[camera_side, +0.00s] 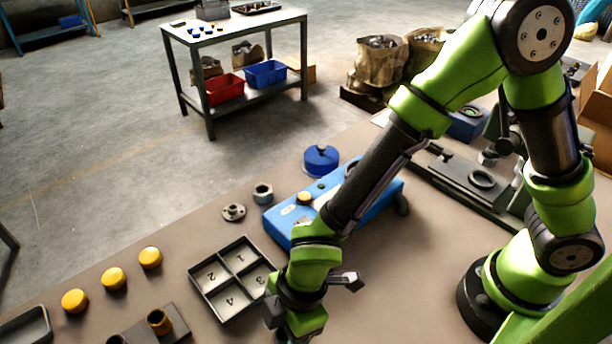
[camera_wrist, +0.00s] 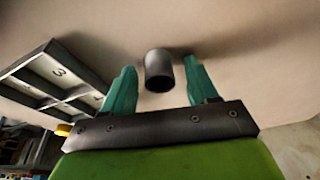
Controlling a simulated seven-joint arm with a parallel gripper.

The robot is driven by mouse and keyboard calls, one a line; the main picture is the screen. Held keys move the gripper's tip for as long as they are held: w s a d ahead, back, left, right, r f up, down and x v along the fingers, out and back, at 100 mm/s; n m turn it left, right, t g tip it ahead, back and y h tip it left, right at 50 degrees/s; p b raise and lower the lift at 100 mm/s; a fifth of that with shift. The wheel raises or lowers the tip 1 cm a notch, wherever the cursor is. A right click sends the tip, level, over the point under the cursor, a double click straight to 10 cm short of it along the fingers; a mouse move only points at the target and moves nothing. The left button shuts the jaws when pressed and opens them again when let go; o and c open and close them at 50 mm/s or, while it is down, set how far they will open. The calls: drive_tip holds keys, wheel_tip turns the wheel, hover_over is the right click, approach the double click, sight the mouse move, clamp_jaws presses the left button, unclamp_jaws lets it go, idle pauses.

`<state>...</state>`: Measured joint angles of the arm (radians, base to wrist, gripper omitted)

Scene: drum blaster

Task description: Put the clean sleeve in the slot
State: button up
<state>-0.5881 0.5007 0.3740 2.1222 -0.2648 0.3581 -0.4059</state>
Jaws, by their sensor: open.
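A plain grey hollow sleeve (camera_wrist: 158,72) stands on the table in the wrist view. My gripper (camera_wrist: 160,66) is open, with one teal finger on each side of the sleeve. A gap shows on both sides, so the fingers do not grip it. In the side view my wrist is at the bottom edge and hides the fingertips and this sleeve. A dark tray (camera_side: 192,283) with numbered compartments lies left of my wrist; it also shows in the wrist view (camera_wrist: 48,96). A brown sleeve (camera_side: 159,322) stands on a dark block (camera_side: 178,326). Which place is the slot, I cannot tell.
Several yellow caps (camera_side: 113,278) lie left of the tray. A grey ring (camera_side: 262,193), a flanged part (camera_side: 234,212), a blue box (camera_side: 280,226) and a blue round piece (camera_side: 321,162) lie beyond it. A dark fixture (camera_side: 460,188) stands at right.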

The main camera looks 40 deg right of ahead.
drive_tip(key=w+v, duration=0.1)
drive_tip(key=v, duration=1.1)
drive_tip(key=w+d+r+m+t, duration=0.1)
drive_tip(key=d+r+m, duration=0.2)
drive_tip(key=d+m, duration=0.2)
drive_tip(key=w+d+r+m+t, duration=0.1)
drive_tip(key=d+r+m, duration=0.3)
drive_tip(key=d, duration=0.5)
drive_tip(key=w+d+r+m+t+h, duration=0.1)
drive_tip(key=d+r+m+t, duration=0.2)
drive_tip(key=d+m, duration=0.3)
drive_tip(key=shift+d+r, duration=0.2)
drive_tip(key=shift+d, duration=0.65)
drive_tip(key=shift+o, duration=0.4)
drive_tip(key=d+m, duration=0.1)
drive_tip(key=s+d+r+m+t, duration=0.1)
drive_tip(key=d+m, duration=0.1)
drive_tip(key=s+d+m, duration=0.1)
drive_tip(key=d+m, duration=0.1)
drive_tip(key=shift+s+r+t, duration=0.2)
drive_tip(key=shift+r+t, duration=0.1)
drive_tip(key=shift+r, duration=0.1)
drive_tip(key=shift+a, duration=0.15)
